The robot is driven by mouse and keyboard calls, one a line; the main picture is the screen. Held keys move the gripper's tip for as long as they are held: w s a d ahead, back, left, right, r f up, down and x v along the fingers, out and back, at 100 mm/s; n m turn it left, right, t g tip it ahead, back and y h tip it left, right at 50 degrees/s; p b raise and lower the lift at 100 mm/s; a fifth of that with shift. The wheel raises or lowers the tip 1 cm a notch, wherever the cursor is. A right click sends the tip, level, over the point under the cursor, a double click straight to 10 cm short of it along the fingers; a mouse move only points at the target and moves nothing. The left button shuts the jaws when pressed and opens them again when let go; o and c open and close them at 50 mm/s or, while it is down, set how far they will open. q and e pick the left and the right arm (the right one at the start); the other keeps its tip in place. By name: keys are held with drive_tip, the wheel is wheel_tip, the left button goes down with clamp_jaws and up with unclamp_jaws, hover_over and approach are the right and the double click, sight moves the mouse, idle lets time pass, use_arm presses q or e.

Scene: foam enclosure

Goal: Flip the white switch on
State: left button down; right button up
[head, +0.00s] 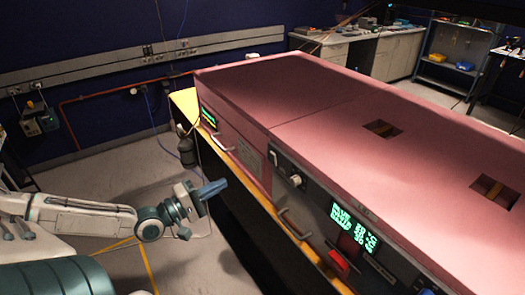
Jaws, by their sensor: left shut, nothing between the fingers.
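A small white knob-like part (294,180), which may be the white switch, sits on the dark front panel of the pink machine (330,130). It is too small to tell its position. My left gripper (216,188) comes in from the left and is shut and empty. In the picture it is left of the white part, in front of the machine's face and apart from it. My right gripper is not in view.
The front panel also has a green lit display (354,228), a red block-like part (339,263) and a curved handle (296,224). A yellow ledge (262,195) runs along the machine's front. Grey floor (185,250) is open below my left arm.

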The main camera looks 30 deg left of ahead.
use_arm(q)
drive_tip(key=shift+d+r, duration=0.4)
drive_tip(key=shift+r, duration=0.15)
drive_tip(key=shift+s, duration=0.1)
drive_tip(key=b, duration=0.5)
approach(272, 156)
drive_tip(key=shift+x, duration=3.35)
drive_tip(key=shift+a, duration=0.1)
